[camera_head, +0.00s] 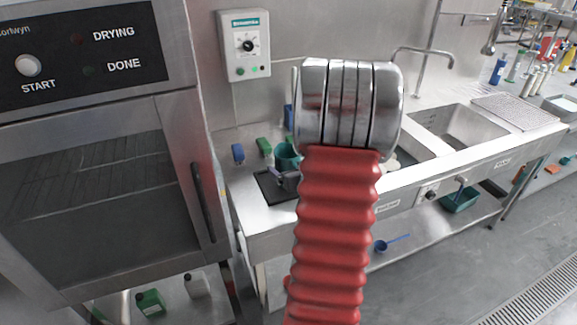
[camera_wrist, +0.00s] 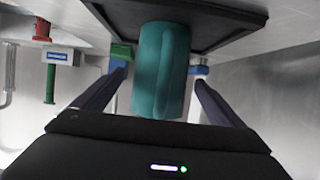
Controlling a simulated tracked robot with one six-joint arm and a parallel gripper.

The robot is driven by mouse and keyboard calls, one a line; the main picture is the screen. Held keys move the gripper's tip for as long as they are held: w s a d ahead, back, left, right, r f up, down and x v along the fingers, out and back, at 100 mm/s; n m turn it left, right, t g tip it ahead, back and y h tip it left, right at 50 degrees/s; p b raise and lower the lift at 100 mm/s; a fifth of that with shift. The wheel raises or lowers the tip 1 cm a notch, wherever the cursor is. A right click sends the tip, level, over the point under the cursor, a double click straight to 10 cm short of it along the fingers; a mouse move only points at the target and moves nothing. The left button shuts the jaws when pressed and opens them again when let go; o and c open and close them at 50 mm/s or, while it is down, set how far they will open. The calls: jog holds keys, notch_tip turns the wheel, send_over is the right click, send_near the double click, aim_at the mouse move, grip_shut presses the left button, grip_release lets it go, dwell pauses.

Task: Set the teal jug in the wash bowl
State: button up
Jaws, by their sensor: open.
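The teal jug (camera_head: 287,155) stands at the black tray (camera_head: 268,190) on the steel counter, left of my red arm. In the wrist view, which looks upside down, the teal jug (camera_wrist: 160,70) is between the two dark fingers of my gripper (camera_wrist: 160,80). The fingers are open, one on each side of the jug, with gaps visible. In the head view my gripper (camera_head: 288,181) is just in front of the jug, partly hidden by my arm. I cannot tell for sure which thing is the wash bowl; a steel sink basin (camera_head: 460,127) lies to the right.
A blue object (camera_head: 238,153) and a green object (camera_head: 264,146) are left of the jug. A steel machine (camera_head: 90,200) stands at the far left. A tap (camera_head: 422,60) rises behind the sinks. A teal tub (camera_head: 460,200) sits on the lower shelf.

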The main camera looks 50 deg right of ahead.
jog(key=v, duration=0.9)
jog(key=shift+s, duration=0.3)
jog(key=shift+a+r, duration=0.1)
jog(key=shift+a, duration=0.05)
jog(key=shift+c, duration=0.3)
